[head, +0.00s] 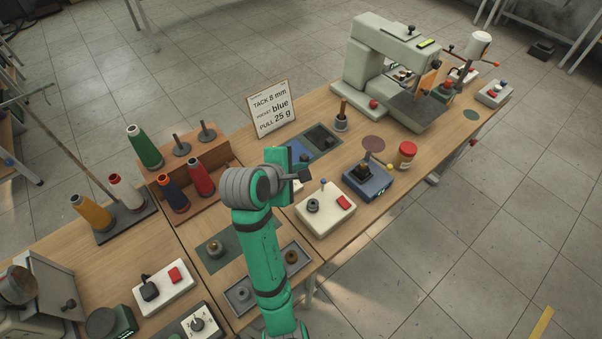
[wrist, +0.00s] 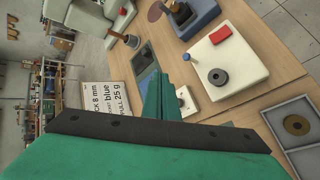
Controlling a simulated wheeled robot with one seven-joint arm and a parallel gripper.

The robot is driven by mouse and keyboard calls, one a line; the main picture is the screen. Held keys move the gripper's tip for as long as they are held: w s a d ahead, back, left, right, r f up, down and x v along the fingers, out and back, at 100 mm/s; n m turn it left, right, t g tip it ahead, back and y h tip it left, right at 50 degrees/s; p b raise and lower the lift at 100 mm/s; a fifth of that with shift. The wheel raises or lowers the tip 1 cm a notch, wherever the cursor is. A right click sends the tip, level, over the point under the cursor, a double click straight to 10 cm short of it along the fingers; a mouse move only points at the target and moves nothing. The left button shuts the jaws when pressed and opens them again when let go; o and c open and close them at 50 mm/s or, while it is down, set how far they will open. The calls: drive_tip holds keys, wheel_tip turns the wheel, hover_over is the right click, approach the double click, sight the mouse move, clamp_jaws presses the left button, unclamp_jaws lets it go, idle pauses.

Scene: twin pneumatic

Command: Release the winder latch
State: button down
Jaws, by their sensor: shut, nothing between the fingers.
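A cream box (head: 325,212) that looks like the winder stands right of my gripper. It carries a dark bobbin or spindle, a red button (head: 344,202) and a small blue-tipped lever (head: 323,183), possibly the latch. In the wrist view the cream box (wrist: 240,75) shows its black ring (wrist: 218,77), red button (wrist: 220,35) and blue-tipped lever (wrist: 187,57). My gripper (head: 300,165) is shut and empty, left of the lever and apart from it in the picture. Its green fingers (wrist: 163,98) show together in the wrist view. A small cream block (wrist: 186,101) is partly hidden behind them.
A blue device (head: 368,183) stands right of the cream box, with a red-lidded jar (head: 405,155) beyond. A sign (head: 271,109) reads tack 8 mm, blue, pull 25 g. Thread cones stand on a wooden rack (head: 222,150) at left. A sewing machine (head: 400,70) stands behind.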

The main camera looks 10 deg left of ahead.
drive_tip(key=shift+s+d+r, duration=0.1)
drive_tip(key=shift+s+r, duration=0.15)
drive_tip(key=shift+r, duration=0.5)
drive_tip(key=shift+s+r, duration=0.25)
drive_tip(key=shift+r, duration=0.45)
